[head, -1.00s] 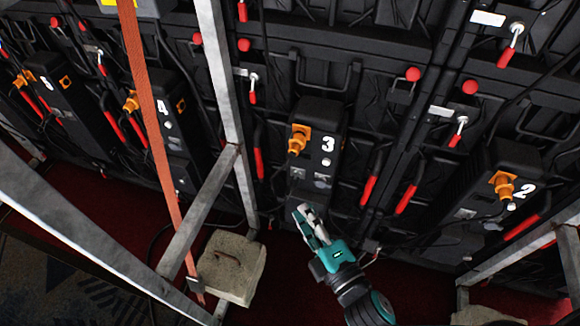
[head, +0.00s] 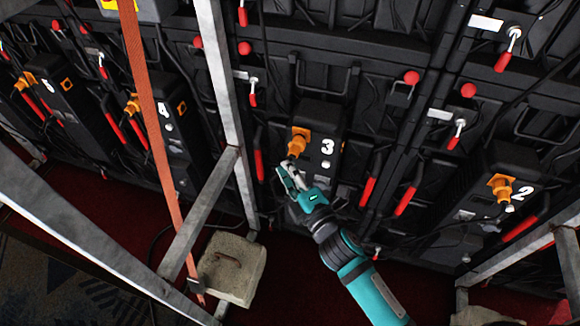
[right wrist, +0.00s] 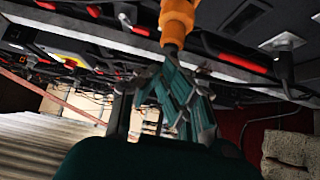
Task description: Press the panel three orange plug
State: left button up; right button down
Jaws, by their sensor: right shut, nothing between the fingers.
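The panel three orange plug (head: 298,142) sits on the black box marked 3 (head: 319,122), in the middle of the head view. My right gripper (head: 285,168) is shut and empty, just below the plug. In the right wrist view its fingers (right wrist: 172,68) reach up close to the plug's lower end; I cannot tell whether they touch it. My left gripper is not in view.
Boxes marked 4 (head: 168,125) and 2 (head: 500,185) carry similar orange plugs. A grey metal frame (head: 215,185) and an orange strap (head: 150,130) stand left of my right arm. A concrete weight (head: 232,268) lies on the floor. Red-handled levers surround the panels.

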aim_at(294, 153)
jog(key=shift+w+d, duration=0.1)
jog(key=shift+w, duration=0.15)
jog(key=shift+w+d+r, duration=0.1)
jog(key=shift+w+d, duration=0.1)
jog(key=shift+w, duration=0.25)
jog(key=shift+w+d, duration=0.2)
jog(key=shift+w, duration=0.25)
